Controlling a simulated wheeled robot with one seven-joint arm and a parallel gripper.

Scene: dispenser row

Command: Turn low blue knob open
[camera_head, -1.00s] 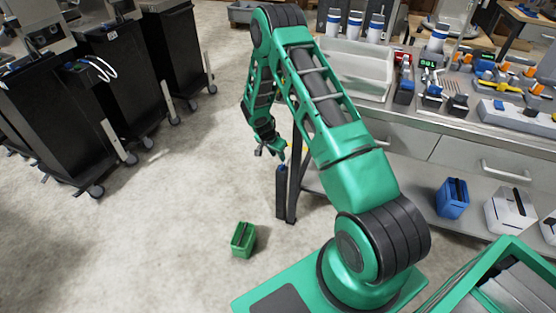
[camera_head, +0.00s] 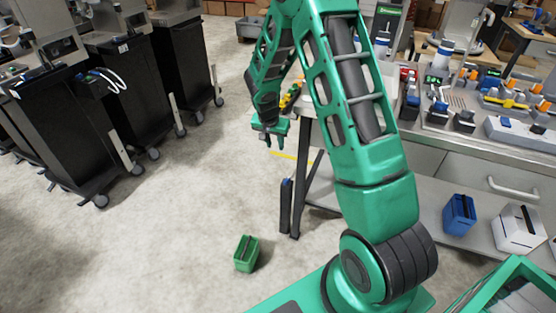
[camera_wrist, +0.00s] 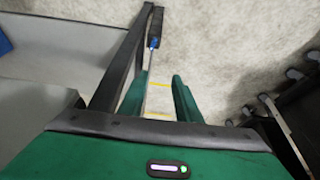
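A small blue knob (camera_head: 286,181) shows at the top of a dark upright cylinder (camera_head: 285,208), low beside the near leg of the workbench. In the wrist view the blue knob (camera_wrist: 153,43) is beyond my fingertips, slightly left of centre, at the end of the dark cylinder (camera_wrist: 156,22). My gripper (camera_head: 268,140) hangs above and a little left of the knob, clear of it. In the wrist view the two green fingers of my gripper (camera_wrist: 158,85) stand apart with nothing gripped between them. The knob's turn position is too small to tell.
The workbench (camera_head: 430,150) with dispensers is on the right, its dark leg (camera_head: 303,190) close beside the cylinder. A green box (camera_head: 246,253) lies on the floor. Black wheeled cabinets (camera_head: 130,90) stand at left.

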